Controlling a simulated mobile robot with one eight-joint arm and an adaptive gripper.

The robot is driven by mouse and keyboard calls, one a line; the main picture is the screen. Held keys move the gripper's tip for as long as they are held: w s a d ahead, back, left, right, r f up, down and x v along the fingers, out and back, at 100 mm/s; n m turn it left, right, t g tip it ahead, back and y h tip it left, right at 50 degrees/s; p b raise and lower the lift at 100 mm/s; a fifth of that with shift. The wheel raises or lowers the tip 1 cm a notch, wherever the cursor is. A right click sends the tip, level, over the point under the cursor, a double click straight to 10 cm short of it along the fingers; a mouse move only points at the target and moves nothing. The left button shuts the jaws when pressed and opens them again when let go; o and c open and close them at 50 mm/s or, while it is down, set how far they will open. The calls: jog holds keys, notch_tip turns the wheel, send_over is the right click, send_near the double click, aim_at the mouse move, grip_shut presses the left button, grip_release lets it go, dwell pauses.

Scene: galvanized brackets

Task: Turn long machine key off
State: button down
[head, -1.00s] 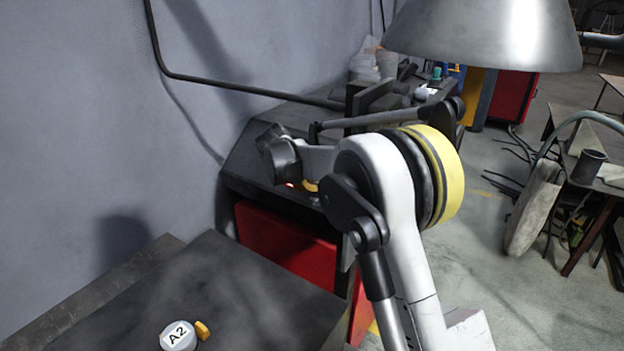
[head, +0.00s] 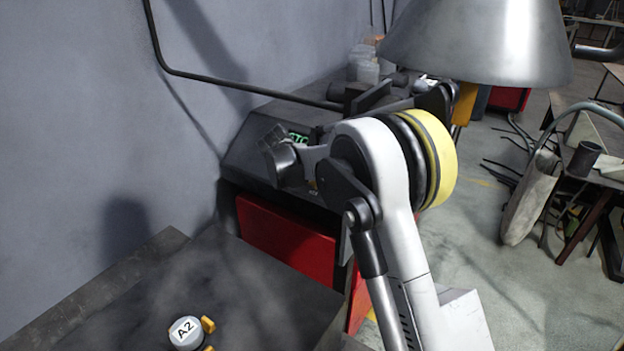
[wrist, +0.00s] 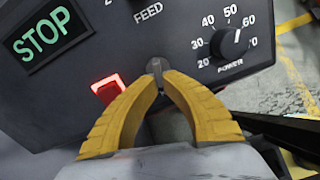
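The long machine key is a small grey metal piece (wrist: 155,67) on the dark machine panel (wrist: 185,22) in the wrist view. My gripper (wrist: 158,78) has two yellow ribbed fingers whose tips come together around the key. The fingers look closed on it, and they hide part of it. In the head view my gripper is mostly hidden behind my arm. The machine (head: 250,150) stands against the wall there.
A green STOP display (wrist: 45,35) is on the panel's left, a red lit switch (wrist: 107,90) is left of the key, and a POWER knob (wrist: 229,43) is on the right. A lamp shade (head: 475,40) hangs at upper right. A dark table (head: 230,280) is in front.

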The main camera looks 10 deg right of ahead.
jog(key=shift+s+d+n, duration=0.1)
jog(key=shift+s+n, duration=0.05)
jog(key=shift+n, duration=1.15)
jog(key=c, duration=1.5)
grip_release()
jog(key=shift+c, duration=0.2)
jog(key=v, duration=1.2)
